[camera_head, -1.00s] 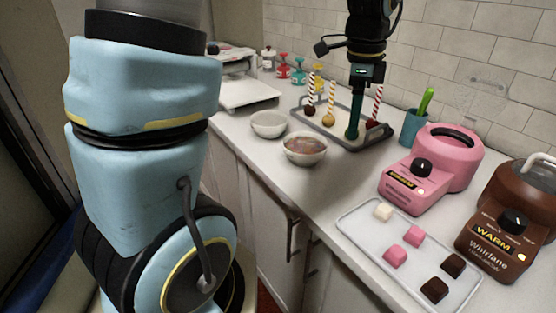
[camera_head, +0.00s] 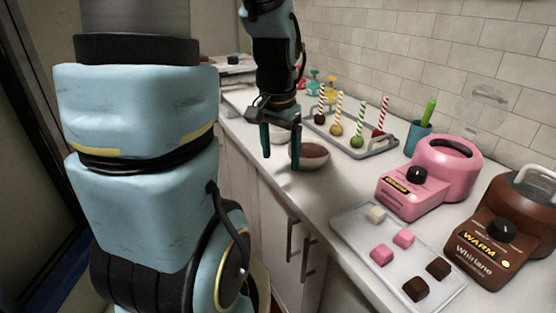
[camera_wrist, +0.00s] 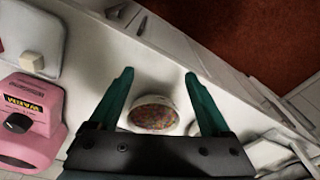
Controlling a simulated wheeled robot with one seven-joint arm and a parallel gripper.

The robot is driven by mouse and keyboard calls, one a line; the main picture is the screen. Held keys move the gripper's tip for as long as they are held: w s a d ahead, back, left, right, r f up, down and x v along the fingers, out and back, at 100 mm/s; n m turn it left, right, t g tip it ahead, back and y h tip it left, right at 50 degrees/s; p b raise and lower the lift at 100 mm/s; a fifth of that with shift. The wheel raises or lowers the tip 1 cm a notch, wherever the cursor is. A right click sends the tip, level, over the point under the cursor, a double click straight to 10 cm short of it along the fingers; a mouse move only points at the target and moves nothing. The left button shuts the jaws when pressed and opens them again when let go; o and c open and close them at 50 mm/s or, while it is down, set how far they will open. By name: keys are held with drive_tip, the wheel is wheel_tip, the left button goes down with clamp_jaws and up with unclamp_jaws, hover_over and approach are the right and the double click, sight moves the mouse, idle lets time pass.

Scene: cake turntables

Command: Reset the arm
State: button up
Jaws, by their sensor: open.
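My gripper (camera_head: 281,148) is open and empty in the head view, held above the counter's front edge beside a bowl. In the wrist view its two teal fingers (camera_wrist: 160,100) are spread apart. A bowl with brownish, speckled contents (camera_head: 309,155) stands just right of the gripper, and it shows between and below the fingers in the wrist view (camera_wrist: 153,114). A second bowl (camera_head: 281,136) is partly hidden behind the gripper. A grey tray (camera_head: 379,151) farther back holds several cake pops on striped sticks, standing upright.
A pink WARM machine (camera_head: 412,192) and a brown one (camera_head: 495,240) stand at right. A white tray (camera_head: 350,224) with several white, pink and dark cubes lies at the front. A teal cup (camera_head: 416,137) stands near the tiled wall. Cabinet handles (camera_head: 292,240) stick out below the counter.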

drive_tip(key=shift+s+a+f+n, duration=0.25)
drive_tip(key=shift+s+a+n, duration=0.25)
drive_tip(key=shift+a+n, duration=0.2)
drive_tip(key=a+n, duration=0.1)
drive_tip(key=s+a+f+n, duration=0.1)
drive_tip(key=a+n, duration=0.1)
drive_tip(key=s+a+n, duration=0.1)
drive_tip(key=shift+a+f, duration=0.15)
drive_tip(key=shift+a, duration=0.05)
idle(0.5)
